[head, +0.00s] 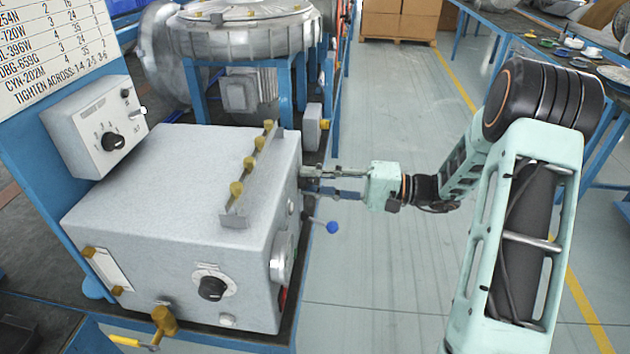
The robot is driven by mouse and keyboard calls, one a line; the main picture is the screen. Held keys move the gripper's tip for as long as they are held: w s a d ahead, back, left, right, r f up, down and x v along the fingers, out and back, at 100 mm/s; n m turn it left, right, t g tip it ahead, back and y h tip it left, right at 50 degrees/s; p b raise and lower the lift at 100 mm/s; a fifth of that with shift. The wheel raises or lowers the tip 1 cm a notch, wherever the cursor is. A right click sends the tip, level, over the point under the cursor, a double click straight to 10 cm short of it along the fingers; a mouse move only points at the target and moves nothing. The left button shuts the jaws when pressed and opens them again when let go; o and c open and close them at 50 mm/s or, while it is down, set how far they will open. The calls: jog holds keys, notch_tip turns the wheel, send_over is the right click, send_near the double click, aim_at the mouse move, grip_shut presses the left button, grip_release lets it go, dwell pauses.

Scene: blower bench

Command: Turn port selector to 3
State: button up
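My gripper (318,180) is at the right side of the large grey box (185,180), reaching in from the right. Its thin fingers lie close to that side face, and whatever they may touch there is hidden. I cannot tell whether they are open or closed on something. A black dial knob (212,288) sits on a pale round plate on the box's front. Another black dial knob (113,141) sits on a smaller grey box (97,125) at left, with small marks around it. I cannot read a port selector label or setting on either.
A lever with a blue ball (332,227) sticks out from the large box's right side, just below my gripper. A bracket with several brass knobs (250,175) stands on its top. A metal blower (245,30) stands behind.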

jog(key=c, duration=0.3)
jog(key=m+p, duration=0.1)
jog(key=m, duration=0.1)
jog(key=m+p, duration=0.1)
jog(key=shift+r+m, duration=0.2)
jog(key=shift+m, duration=0.2)
jog(key=m+p, duration=0.4)
jog(key=m, duration=0.1)
jog(key=m+p, duration=0.3)
jog(key=m, duration=0.2)
jog(key=shift+m+p, duration=0.3)
jog(key=shift+m, duration=0.1)
jog(key=shift+f+m+p, duration=0.2)
jog(key=shift+m+p, duration=0.7)
jog(key=shift+m, duration=0.8)
